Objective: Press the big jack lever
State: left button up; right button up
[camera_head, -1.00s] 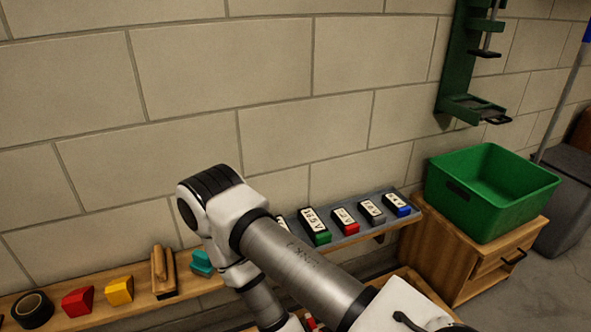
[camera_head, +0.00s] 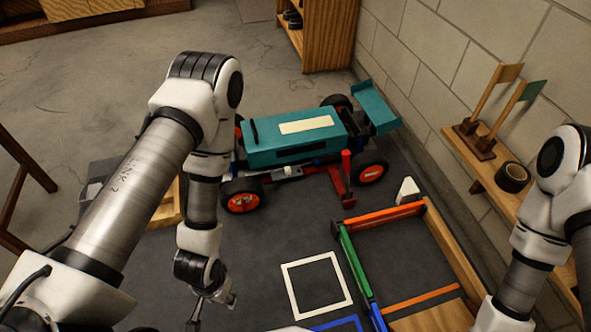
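A teal racecar (camera_head: 290,138) with orange-hubbed wheels stands on a dark mat in the middle of the view. A red jack lever (camera_head: 346,168) stands upright at the near side of the car, beside a rear wheel, with a red base on the mat. Which jack part is the big one cannot be told for sure. My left gripper (camera_head: 213,308) hangs near the bottom, nearer than the car and left of the lever, well apart from it. Its fingers look spread and empty. My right arm comes in at the right edge; its gripper is out of view.
A white square outline (camera_head: 317,285) and a blue one (camera_head: 337,324) lie on the mat. Green (camera_head: 355,262) and orange (camera_head: 383,217) strips edge a wooden-sided area. A wall shelf (camera_head: 480,172) holds black tape (camera_head: 512,177). A white wedge (camera_head: 407,190) stands near the lever.

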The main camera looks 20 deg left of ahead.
aim_at(346, 153)
jog(key=i+j+z, duration=0.15)
jog(key=z, duration=0.25)
jog(key=i+j+z, duration=0.15)
jog(key=z, duration=0.2)
jog(key=i+j+z, duration=0.2)
jog(key=z, duration=0.2)
